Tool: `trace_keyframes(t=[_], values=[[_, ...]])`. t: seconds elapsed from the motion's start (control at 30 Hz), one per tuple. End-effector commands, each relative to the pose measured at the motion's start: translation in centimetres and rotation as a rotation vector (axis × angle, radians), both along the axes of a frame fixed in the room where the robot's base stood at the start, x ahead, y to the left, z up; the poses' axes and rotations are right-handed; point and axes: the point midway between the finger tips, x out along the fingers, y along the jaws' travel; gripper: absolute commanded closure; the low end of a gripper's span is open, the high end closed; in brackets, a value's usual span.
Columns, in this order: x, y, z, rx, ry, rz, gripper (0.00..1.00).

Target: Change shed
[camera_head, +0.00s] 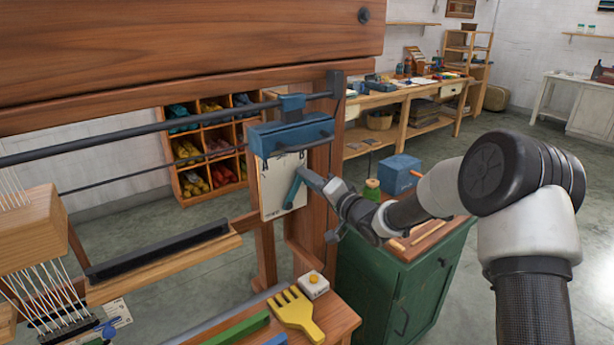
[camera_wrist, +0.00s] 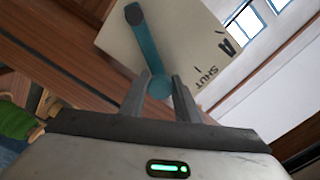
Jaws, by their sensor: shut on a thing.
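A teal lever (camera_head: 292,191) sits on a pale plate (camera_head: 273,182) below a blue housing (camera_head: 291,135) on the loom's wooden post. In the wrist view the teal lever (camera_wrist: 144,45) slants from a dark pivot at the upper left down to its rounded end. The plate (camera_wrist: 185,35) carries the letters "A" and "SHUT" there. My gripper (camera_head: 303,175) reaches in from the right. In the wrist view my gripper (camera_wrist: 160,82) has its two fingers closed about the rounded end of the lever. The fingertips partly cover that end.
The loom's black bar (camera_head: 125,262) and white threads (camera_head: 45,290) are at the left. A green cabinet (camera_head: 390,290) stands close under my arm.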

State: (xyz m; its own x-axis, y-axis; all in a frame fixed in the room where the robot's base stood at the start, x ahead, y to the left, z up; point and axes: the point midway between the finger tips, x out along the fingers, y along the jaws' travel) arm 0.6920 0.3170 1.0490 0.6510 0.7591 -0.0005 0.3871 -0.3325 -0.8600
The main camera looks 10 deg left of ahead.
Motion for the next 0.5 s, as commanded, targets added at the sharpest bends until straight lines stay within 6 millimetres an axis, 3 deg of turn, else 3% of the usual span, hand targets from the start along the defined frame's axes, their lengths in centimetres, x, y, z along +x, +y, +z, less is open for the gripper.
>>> trace_keyframes(t=[0.47,0.5], values=[[-0.52,0.63,-0.41,0.009,0.018,0.016,1.0],[-0.52,0.64,-0.4,0.009,0.018,0.016,0.66]])
